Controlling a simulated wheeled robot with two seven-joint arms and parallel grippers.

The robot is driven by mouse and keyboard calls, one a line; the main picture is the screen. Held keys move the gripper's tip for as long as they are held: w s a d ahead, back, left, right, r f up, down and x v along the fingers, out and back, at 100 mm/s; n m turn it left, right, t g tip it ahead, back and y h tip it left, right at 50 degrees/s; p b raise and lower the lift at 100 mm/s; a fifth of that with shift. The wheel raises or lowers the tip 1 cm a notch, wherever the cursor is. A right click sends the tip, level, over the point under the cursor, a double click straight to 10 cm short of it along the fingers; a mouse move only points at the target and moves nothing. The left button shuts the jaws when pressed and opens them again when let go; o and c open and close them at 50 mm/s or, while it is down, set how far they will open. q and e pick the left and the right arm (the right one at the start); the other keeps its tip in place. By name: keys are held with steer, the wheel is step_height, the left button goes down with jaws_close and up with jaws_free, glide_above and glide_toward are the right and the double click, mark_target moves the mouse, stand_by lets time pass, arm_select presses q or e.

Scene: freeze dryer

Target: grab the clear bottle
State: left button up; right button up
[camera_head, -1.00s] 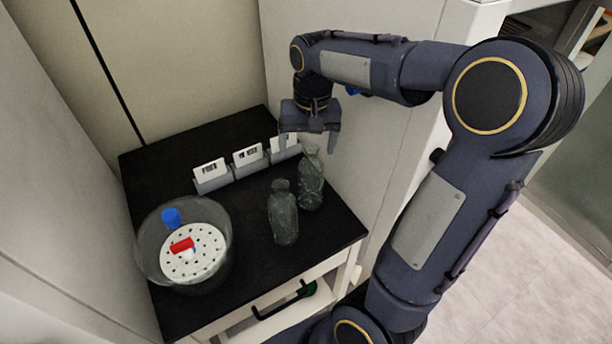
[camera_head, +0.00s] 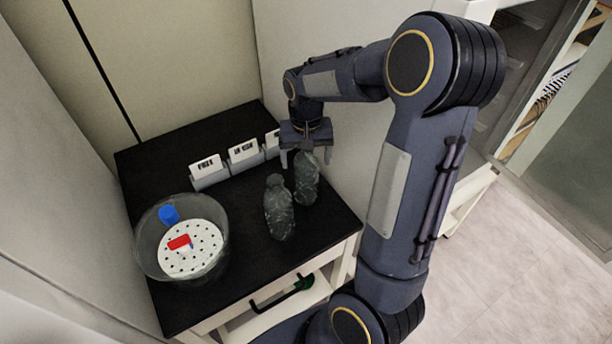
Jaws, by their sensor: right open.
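Two clear bottles stand upright on the black tabletop (camera_head: 255,254). The front bottle (camera_head: 278,211) is nearer the table's front edge. The rear bottle (camera_head: 306,182) stands just behind it to the right. My right gripper (camera_head: 305,158) points down over the rear bottle, with its open fingers to either side of that bottle's top in the picture. I cannot tell whether the fingers touch the bottle. The gripper hides part of the bottle's top. My left gripper is not in view.
A clear round container (camera_head: 147,241) at the left holds a white perforated disc (camera_head: 207,257) with a blue cap (camera_head: 168,214) and a red piece (camera_head: 179,242). Labelled card holders (camera_head: 209,176) line up behind the bottles. A pale wall (camera_head: 353,140) rises close on the right.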

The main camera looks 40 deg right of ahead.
steer(key=c, duration=1.5)
steer(key=shift+r, duration=0.15)
